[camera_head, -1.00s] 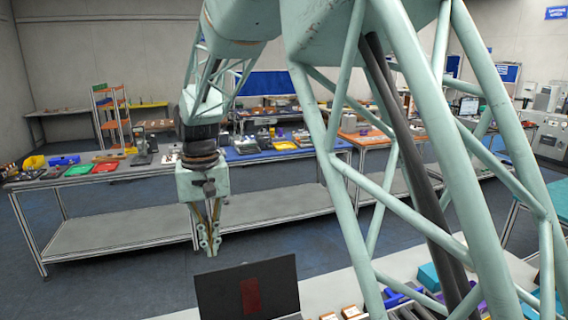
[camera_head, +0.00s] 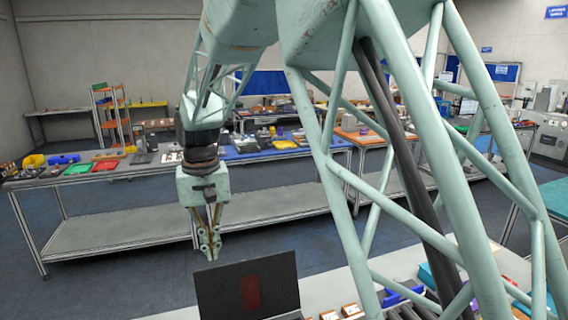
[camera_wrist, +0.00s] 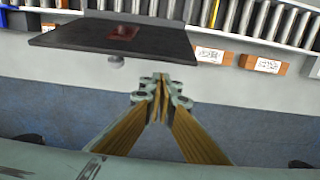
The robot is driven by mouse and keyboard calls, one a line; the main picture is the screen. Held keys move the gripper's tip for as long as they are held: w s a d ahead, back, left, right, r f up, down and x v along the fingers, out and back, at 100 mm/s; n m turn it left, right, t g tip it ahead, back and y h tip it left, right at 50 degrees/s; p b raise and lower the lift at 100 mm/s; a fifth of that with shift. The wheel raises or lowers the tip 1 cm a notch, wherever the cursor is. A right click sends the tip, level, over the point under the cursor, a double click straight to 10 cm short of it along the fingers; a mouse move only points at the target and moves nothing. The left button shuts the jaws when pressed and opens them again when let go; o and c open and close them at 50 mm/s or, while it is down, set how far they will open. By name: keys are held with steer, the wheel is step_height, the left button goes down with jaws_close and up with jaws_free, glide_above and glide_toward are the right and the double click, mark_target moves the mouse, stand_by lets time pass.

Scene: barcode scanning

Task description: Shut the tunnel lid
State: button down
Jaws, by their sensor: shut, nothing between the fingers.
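The tunnel lid (camera_head: 222,291) is a dark flat panel with a red patch, standing tilted up at the near table in the head view. My gripper (camera_head: 209,250) is shut and empty, to the upper left of the lid in the head view. The tunnel under the lid is mostly hidden.
Conveyor rollers (camera_wrist: 268,20) run behind the lid. Small orange-brown blocks with labels (camera_wrist: 263,63) lie on the white table (camera_wrist: 235,85) to its right. A long workbench (camera_head: 110,172) with trays stands beyond. Blue floor lies open between.

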mark_target(215, 269)
steer(key=shift+f+b, duration=1.15)
steer(key=shift+f, duration=1.4)
steer(key=shift+s, duration=0.15)
steer(key=shift+s+d+b, duration=0.2)
steer(key=shift+s+d, duration=0.05)
steer(key=shift+s, duration=0.35)
steer(key=shift+s+d+b, duration=0.2)
steer(key=shift+s+d, duration=0.05)
steer(key=shift+s, duration=0.4)
steer(key=shift+s+d+b, duration=0.2)
steer(key=shift+s+d, duration=0.05)
steer(key=shift+s, duration=0.35)
steer(key=s, duration=0.2)
steer(key=s+d+b, duration=0.1)
steer(key=s, duration=0.1)
steer(key=shift+d, duration=0.2)
steer(key=shift+r, duration=0.15)
